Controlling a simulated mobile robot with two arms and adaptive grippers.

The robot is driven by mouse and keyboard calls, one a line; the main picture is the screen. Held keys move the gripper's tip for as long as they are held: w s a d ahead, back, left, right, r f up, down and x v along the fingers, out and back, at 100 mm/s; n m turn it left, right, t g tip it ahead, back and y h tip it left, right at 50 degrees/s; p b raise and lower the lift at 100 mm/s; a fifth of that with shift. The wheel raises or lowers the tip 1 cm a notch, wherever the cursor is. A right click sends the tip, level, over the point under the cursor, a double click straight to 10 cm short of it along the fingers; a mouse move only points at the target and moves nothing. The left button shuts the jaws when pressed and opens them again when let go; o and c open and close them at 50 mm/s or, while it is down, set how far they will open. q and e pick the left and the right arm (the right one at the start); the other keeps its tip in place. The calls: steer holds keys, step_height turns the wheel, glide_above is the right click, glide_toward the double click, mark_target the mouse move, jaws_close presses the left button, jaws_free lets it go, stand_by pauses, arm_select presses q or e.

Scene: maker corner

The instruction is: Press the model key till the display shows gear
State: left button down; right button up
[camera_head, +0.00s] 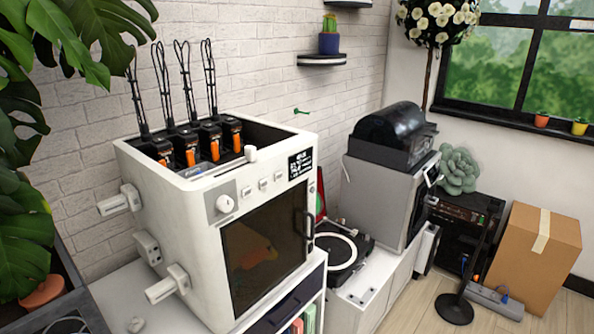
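A white box-shaped machine (180,230) with a dark front window (262,255) stands on a white cabinet in the middle left. A small black display (300,164) with white marks sits at the upper right of its front; the marks are too small to read. Several small pale keys (264,185) sit in a row left of the display, and I cannot tell from their labels which is the model key. A round white knob (225,203) is left of the keys. Neither of my grippers is in view, and nothing touches the keys.
Cables and orange-marked parts (190,157) fill the machine's open top. White holders (167,284) jut from its left side. A turntable (340,250) and a grey machine with a black top (375,190) stand to the right. Large leaves (25,200) hang at the left. A cardboard box (535,255) stands on the floor.

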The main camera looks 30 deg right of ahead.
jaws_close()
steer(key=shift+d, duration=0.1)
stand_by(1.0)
